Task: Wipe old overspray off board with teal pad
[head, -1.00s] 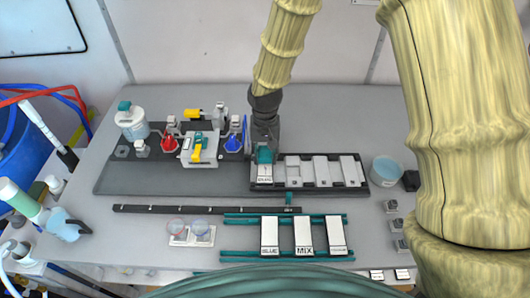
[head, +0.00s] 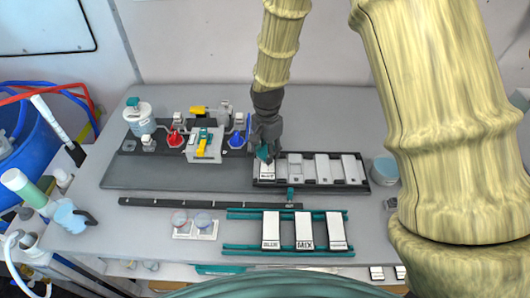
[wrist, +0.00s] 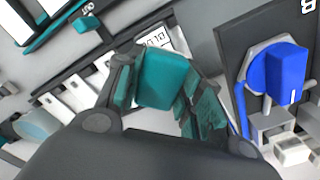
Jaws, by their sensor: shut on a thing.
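My gripper (head: 265,145) is shut on the teal pad (head: 263,153), over the leftmost white board (head: 267,172) in the dark rack. In the wrist view the teal pad (wrist: 160,78) sits between the two fingers. Part of a white board with dark printing (wrist: 163,40) shows just beyond the pad. The pad and fingers cover the board's far end. I cannot tell whether the pad touches the board, and no overspray can be made out on it.
The dark rack (head: 310,186) holds several white boards. A blue knob (wrist: 285,75) stands close right of my fingers in the wrist view. A teal rack with labelled boards (head: 304,230) lies in front. A round tub (head: 384,170) stands right. The grey mat's left part is clear.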

